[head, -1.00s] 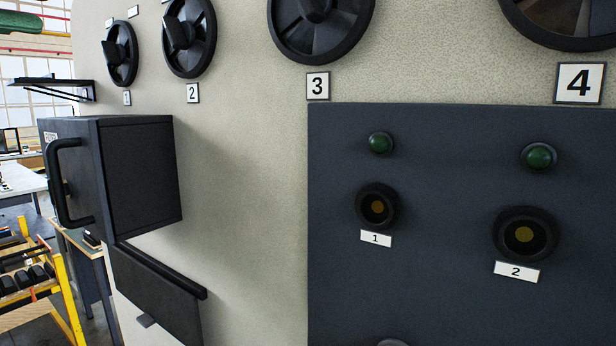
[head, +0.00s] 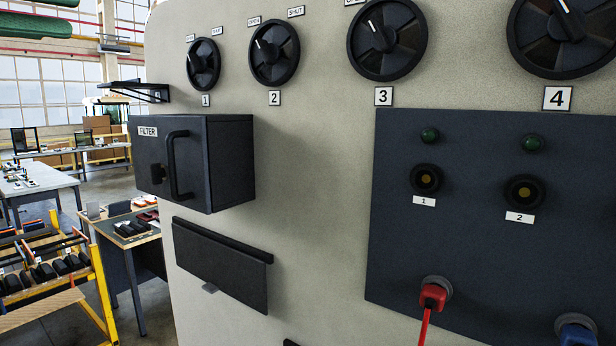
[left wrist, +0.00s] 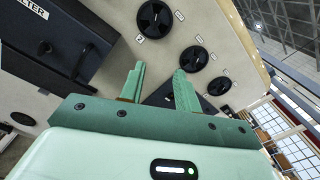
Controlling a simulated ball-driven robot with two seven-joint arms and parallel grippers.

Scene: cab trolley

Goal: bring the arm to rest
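My left gripper (left wrist: 159,67) shows in the left wrist view. Its two green fingers are apart with nothing between them, and the cab wall lies beyond. Neither gripper nor arm shows in the head view. The black filter box (head: 163,150) with its bar handle (head: 172,165) is shut against the cab wall, and part of it is at the upper left of the left wrist view (left wrist: 45,48). Several black dials (head: 387,40) sit along the top of the wall. The distance from the gripper to the wall is hard to tell.
The dark socket panel (head: 480,240) carries a red plug (head: 434,293) with its cable and a blue plug (head: 576,332) at the bottom. A dark flap (head: 220,262) is below the filter box. Benches and a yellow rack (head: 95,285) stand at the left.

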